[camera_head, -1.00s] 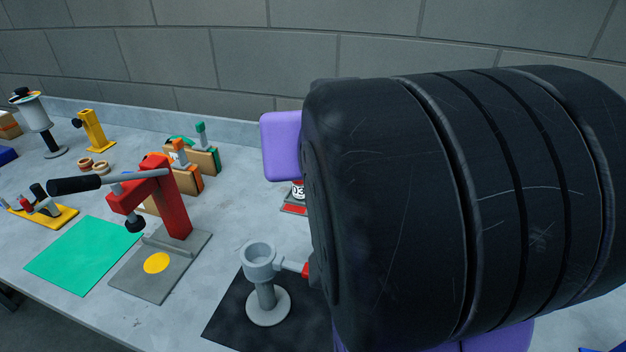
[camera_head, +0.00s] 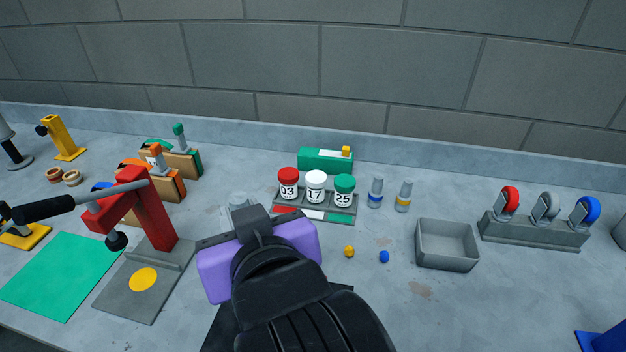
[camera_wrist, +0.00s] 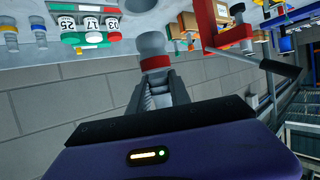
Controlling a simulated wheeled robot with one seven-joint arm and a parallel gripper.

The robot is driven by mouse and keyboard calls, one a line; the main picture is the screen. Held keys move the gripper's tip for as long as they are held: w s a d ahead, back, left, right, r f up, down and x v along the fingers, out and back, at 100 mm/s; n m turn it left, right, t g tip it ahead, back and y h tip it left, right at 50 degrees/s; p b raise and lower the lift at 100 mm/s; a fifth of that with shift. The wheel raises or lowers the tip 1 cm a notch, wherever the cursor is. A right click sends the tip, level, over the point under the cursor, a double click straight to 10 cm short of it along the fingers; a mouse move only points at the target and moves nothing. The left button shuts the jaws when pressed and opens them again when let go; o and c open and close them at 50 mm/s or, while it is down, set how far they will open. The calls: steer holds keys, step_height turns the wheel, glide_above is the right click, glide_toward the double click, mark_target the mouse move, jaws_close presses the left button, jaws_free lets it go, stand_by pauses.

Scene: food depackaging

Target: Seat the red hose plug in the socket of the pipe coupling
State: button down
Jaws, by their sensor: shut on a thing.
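My gripper (camera_wrist: 158,88) is shut on the red hose plug (camera_wrist: 154,62), a grey cylinder with a red band. In the wrist view the plug sticks out beyond the fingers, and the fingers cover its near end. In the head view, my purple gripper body (camera_head: 258,258) is left of centre and hides the fingers. A pale grey end (camera_head: 238,200) shows just past it; I cannot tell for sure whether it is the plug or the coupling. I see no contact between plug and coupling.
A red press (camera_head: 152,215) stands close on the left. Numbered jars in a rack (camera_head: 315,210) are beyond the gripper. Blue-banded (camera_head: 376,193) and yellow-banded (camera_head: 403,197) plugs, a grey bin (camera_head: 447,245) and a lever block (camera_head: 535,232) stand to the right.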

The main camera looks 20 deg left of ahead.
steer(key=shift+f, duration=3.95)
steer(key=shift+f, duration=0.15)
steer(key=c, duration=1.2)
jaws_free()
